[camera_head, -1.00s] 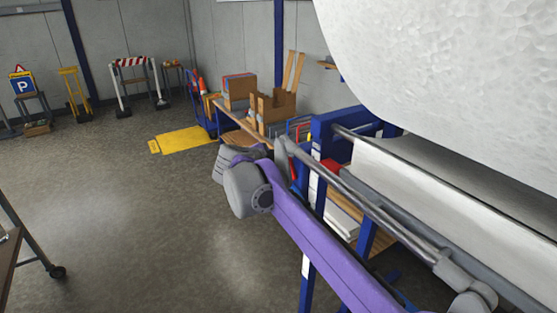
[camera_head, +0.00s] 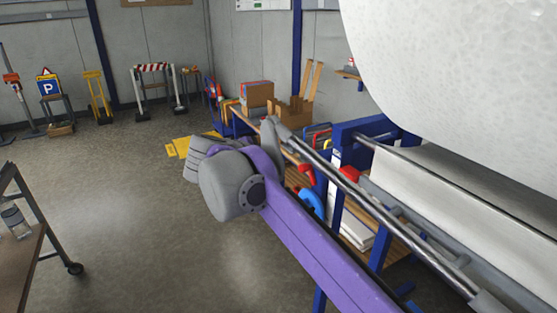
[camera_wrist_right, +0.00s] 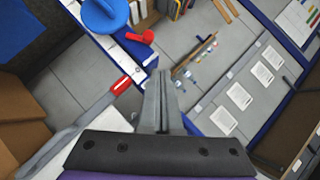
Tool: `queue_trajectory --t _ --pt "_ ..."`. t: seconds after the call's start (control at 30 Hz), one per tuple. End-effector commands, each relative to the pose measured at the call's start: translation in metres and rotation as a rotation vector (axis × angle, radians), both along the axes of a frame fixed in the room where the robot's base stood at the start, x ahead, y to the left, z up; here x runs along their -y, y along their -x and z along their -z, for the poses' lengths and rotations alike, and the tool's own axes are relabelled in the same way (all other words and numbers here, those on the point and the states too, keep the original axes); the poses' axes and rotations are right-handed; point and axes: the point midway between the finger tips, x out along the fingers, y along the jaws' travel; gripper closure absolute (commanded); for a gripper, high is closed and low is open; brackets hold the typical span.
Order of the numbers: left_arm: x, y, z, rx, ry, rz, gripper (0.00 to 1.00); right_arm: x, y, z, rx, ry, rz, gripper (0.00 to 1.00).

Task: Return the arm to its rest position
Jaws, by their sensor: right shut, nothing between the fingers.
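My right arm (camera_head: 300,225), purple with a big grey joint (camera_head: 228,187) at its far end, reaches in from the lower right in the head view. It runs alongside a blue-framed rack holding a large white roll. Its gripper cannot be made out in the head view. In the right wrist view my right gripper (camera_wrist_right: 160,78) shows with its grey fingers together and nothing between them. Below the fingers are a blue-edged frame and grey surfaces. My left arm and left gripper are not in view.
The white roll (camera_head: 460,60) and blue rack (camera_head: 350,135) stand close at right. A bench with cardboard boxes (camera_head: 257,95) lies behind the arm. A table (camera_head: 25,265) with a bottle stands at left. Open floor (camera_head: 130,210) lies between. A blue disc (camera_wrist_right: 103,14) and red object (camera_wrist_right: 141,37) show near the gripper.

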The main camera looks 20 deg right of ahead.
Motion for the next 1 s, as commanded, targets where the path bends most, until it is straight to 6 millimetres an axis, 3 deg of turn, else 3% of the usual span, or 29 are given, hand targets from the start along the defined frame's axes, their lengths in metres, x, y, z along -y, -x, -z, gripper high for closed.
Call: queue_trajectory --t 0.47,0.67,0.77,0.87,0.97,1.0 --pt "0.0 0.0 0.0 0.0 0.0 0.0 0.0 0.0 -0.001 -0.001 0.006 0.004 -0.005 1.0" --pt "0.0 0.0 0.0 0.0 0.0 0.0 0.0 -0.003 -0.017 -0.024 0.165 0.127 -0.203 1.0" --pt "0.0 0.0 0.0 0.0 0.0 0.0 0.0 -0.024 -0.021 -0.036 0.266 0.243 -0.434 1.0" --pt "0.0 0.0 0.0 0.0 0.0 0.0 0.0 -0.06 -0.01 -0.025 0.292 0.35 -0.703 1.0" --pt "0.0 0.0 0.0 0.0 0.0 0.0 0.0 -0.098 0.016 0.013 0.227 0.43 -0.971 1.0" --pt "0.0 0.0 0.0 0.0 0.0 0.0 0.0 -0.111 0.031 0.036 0.176 0.454 -1.074 1.0"
